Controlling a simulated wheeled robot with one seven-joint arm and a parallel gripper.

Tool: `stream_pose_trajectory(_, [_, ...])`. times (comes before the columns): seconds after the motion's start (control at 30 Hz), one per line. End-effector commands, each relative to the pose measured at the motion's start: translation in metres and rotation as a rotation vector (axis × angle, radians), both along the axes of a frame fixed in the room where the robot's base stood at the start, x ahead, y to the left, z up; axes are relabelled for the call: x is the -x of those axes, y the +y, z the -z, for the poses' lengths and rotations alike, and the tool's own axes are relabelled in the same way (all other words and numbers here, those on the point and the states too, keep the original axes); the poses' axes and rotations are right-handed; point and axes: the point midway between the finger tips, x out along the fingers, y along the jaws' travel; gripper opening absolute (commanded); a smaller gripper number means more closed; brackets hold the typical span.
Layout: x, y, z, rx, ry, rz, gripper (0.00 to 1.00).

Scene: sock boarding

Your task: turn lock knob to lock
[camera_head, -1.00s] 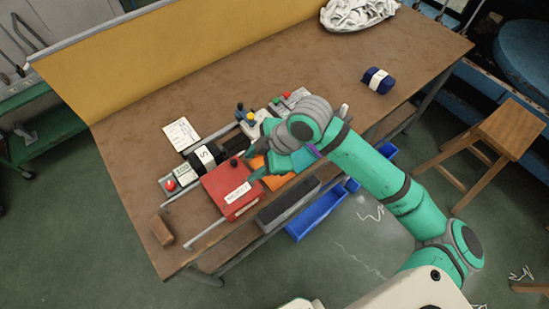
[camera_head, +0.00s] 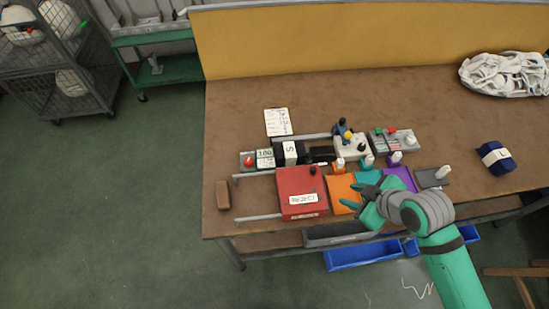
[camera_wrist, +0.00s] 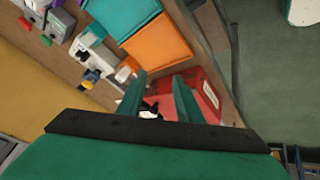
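I cannot tell for sure which knob is the lock knob. A red box (camera_head: 300,194) with a white label stands on the table, with a small black knob (camera_head: 312,170) on its top at the back right. A grey unit behind it carries blue and yellow knobs (camera_head: 345,131), also seen in the wrist view (camera_wrist: 91,77). My gripper (camera_head: 351,194) is open and empty, above the orange panel (camera_head: 342,187) and right of the red box. In the wrist view the red box (camera_wrist: 209,97) shows beyond the right finger, and dark and white parts show between the fingers.
Teal and purple (camera_head: 401,176) panels lie right of the orange one. A grey button block (camera_head: 394,140), a black roll with a white band (camera_head: 290,153) and a brown block (camera_head: 223,195) are nearby. A blue roll (camera_head: 495,157) lies far right.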

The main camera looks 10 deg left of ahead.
Motion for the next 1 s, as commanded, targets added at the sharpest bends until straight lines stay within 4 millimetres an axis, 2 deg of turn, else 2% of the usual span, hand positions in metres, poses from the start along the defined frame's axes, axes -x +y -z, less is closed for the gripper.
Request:
stream_pose_trajectory(0.03, [0.012,-0.014,0.015,0.004,-0.010,0.061,0.32])
stream_pose_trajectory(0.2, [0.051,-0.042,0.061,0.000,-0.072,0.229,0.32])
stream_pose_trajectory(0.33, [0.087,-0.048,0.088,-0.020,-0.123,0.330,0.32])
stream_pose_trajectory(0.47, [0.126,-0.041,0.109,-0.058,-0.178,0.422,0.32])
stream_pose_trajectory(0.57, [0.156,-0.025,0.121,-0.100,-0.225,0.484,0.32])
stream_pose_trajectory(0.73, [0.200,0.021,0.124,-0.205,-0.318,0.584,0.32])
stream_pose_trajectory(0.87, [0.223,0.067,0.113,-0.306,-0.401,0.655,0.32])
stream_pose_trajectory(1.0, [0.235,0.117,0.089,-0.417,-0.497,0.718,0.32])
